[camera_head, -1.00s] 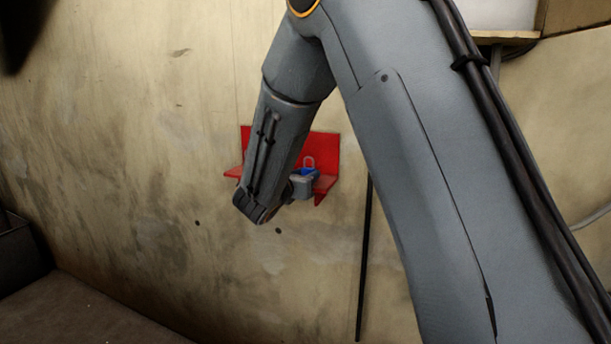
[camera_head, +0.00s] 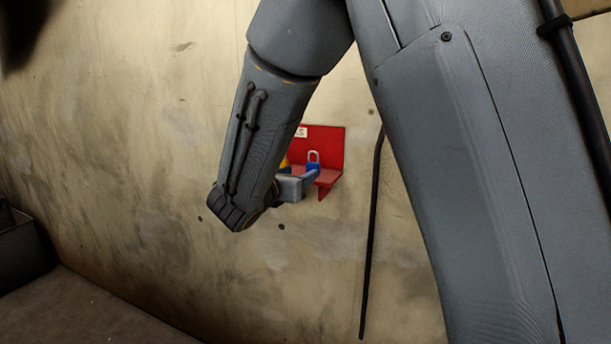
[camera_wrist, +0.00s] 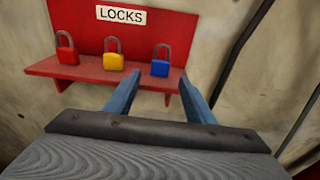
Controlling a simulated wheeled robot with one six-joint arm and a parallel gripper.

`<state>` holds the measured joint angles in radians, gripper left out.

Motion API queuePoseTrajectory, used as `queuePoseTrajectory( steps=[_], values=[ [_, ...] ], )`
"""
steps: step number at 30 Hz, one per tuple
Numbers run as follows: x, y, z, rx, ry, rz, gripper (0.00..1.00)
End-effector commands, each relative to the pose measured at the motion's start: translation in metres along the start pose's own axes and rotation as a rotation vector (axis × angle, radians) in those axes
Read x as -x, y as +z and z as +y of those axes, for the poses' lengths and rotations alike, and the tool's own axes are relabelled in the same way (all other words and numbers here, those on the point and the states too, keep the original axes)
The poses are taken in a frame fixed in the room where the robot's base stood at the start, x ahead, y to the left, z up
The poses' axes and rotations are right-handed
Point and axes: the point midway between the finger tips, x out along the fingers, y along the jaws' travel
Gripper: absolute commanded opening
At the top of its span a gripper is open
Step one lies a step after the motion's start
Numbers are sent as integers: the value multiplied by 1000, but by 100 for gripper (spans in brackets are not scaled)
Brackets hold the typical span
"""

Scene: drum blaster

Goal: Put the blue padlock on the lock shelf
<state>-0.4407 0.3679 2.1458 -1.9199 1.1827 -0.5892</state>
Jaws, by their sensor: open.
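The blue padlock (camera_wrist: 160,67) stands upright on the red lock shelf (camera_wrist: 84,71), at the right end of a row, in the wrist view. In the head view the blue padlock (camera_head: 313,166) shows near the right end of the shelf (camera_head: 333,150). My gripper (camera_wrist: 158,88) is open, with its two blue-grey fingers apart and nothing held between them. In the wrist view its fingertips are just in front of the shelf, one on each side below the blue padlock. In the head view my forearm hides the left part of the shelf.
A yellow padlock (camera_wrist: 113,61) and a red padlock (camera_wrist: 67,55) stand to the left on the same shelf. A "LOCKS" label (camera_wrist: 121,15) is on the back plate. A dark cable (camera_head: 374,220) runs down the wall to the right of the shelf.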

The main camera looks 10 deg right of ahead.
Motion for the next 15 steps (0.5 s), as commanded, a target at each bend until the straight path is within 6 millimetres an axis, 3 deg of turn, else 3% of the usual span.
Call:
queuePoseTrajectory(
  steps=[6, 15],
  values=[
    [32, -1, 0, 1, 2, 0, 50],
    [42, -1, -3, -4, -7, 7, 50]
  ],
)
